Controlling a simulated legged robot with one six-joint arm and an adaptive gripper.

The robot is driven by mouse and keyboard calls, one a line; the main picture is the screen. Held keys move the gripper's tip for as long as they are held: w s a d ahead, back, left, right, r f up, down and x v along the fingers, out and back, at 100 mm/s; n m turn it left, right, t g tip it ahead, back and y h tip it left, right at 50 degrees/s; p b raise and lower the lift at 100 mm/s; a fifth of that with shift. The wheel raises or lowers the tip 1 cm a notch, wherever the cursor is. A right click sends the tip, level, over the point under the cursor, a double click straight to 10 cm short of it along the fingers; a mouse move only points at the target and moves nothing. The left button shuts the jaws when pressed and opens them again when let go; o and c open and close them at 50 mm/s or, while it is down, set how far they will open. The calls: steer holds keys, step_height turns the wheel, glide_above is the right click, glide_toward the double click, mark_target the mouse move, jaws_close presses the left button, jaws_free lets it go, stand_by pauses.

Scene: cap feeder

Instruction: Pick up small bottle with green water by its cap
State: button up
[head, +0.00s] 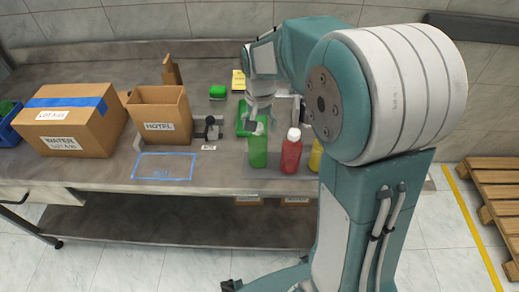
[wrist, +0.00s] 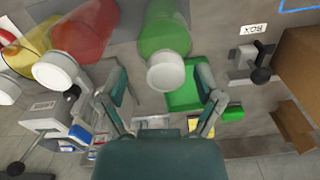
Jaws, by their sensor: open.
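The green bottle (head: 258,153) stands upright at the front edge of the table, left of the red bottle. Its white cap (wrist: 165,74) shows clearly in the wrist view; in the head view it is partly hidden by my gripper. My gripper (head: 260,108) is above the green bottle, fingers pointing down. In the wrist view the two spread fingers stand on either side of the cap, with gaps to both. The gripper is open and holds nothing.
The red bottle (head: 291,154) and yellow bottle (head: 315,156) stand close on the right. A green tray (head: 243,118) lies behind the green bottle. A dark clamp-like fixture (head: 211,128) and open cardboard box (head: 160,110) are on the left. The blue-taped rectangle (head: 163,167) is empty.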

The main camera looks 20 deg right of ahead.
steer(key=shift+a, duration=0.25)
steer(key=c, duration=1)
steer(key=shift+a, duration=0.25)
jaws_close()
steer(key=shift+d, duration=0.15)
